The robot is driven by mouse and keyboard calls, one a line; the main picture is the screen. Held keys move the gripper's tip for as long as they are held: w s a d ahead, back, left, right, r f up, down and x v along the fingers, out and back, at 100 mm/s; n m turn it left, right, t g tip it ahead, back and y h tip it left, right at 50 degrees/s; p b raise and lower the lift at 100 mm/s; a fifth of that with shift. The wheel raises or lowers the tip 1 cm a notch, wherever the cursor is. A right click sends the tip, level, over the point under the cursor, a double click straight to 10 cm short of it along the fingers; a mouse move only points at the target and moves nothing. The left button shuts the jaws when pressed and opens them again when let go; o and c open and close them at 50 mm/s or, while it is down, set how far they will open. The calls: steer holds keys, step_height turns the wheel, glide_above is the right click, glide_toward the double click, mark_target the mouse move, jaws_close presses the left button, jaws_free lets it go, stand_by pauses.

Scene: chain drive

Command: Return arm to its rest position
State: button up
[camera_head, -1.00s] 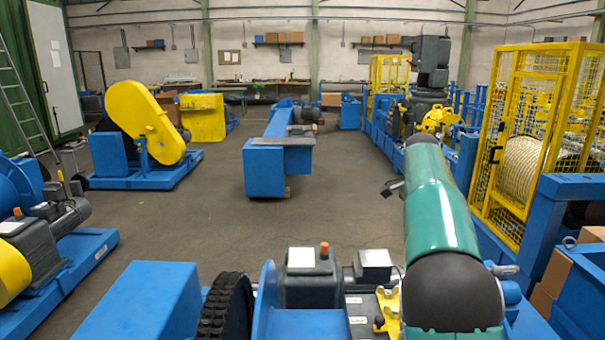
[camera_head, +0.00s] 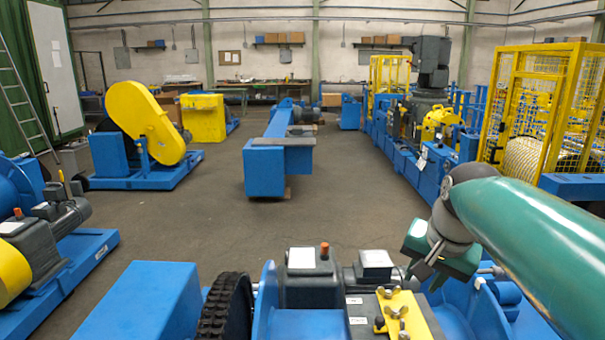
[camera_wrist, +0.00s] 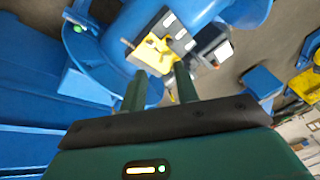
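My green arm comes in from the right edge of the head view and bends at a grey wrist. My gripper (camera_head: 424,273) hangs at its end, pointing down and left above the blue machine in front. In the wrist view, the two dark green fingers of my gripper (camera_wrist: 161,78) stand apart with nothing between them, so it is open and empty. Beyond the fingertips is a yellow bracket (camera_wrist: 155,53) on the machine. The bracket also shows in the head view (camera_head: 405,312), with wing nuts, just below and left of my gripper.
A blue machine frame with a black chain wheel (camera_head: 226,308) and a grey gearbox (camera_head: 308,280) lies close in front. Yellow mesh cages (camera_head: 530,110) stand at the right. A yellow guarded machine (camera_head: 145,120) is at the left. The floor in the middle (camera_head: 220,220) is clear.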

steer(key=s+a+f+n, duration=0.2)
steer(key=s+f+n, duration=0.1)
steer(key=s, duration=0.4)
steer(key=s+a+f+n+t, duration=0.1)
steer(key=s+a+f+n, duration=0.2)
steer(key=s+f, duration=0.2)
steer(key=s, duration=0.3)
steer(key=shift+s+a+f, duration=0.2)
steer(key=shift+a+f, duration=0.1)
steer(key=shift+f, duration=0.1)
steer(key=shift+w+n, duration=0.1)
steer(key=shift+n, duration=0.2)
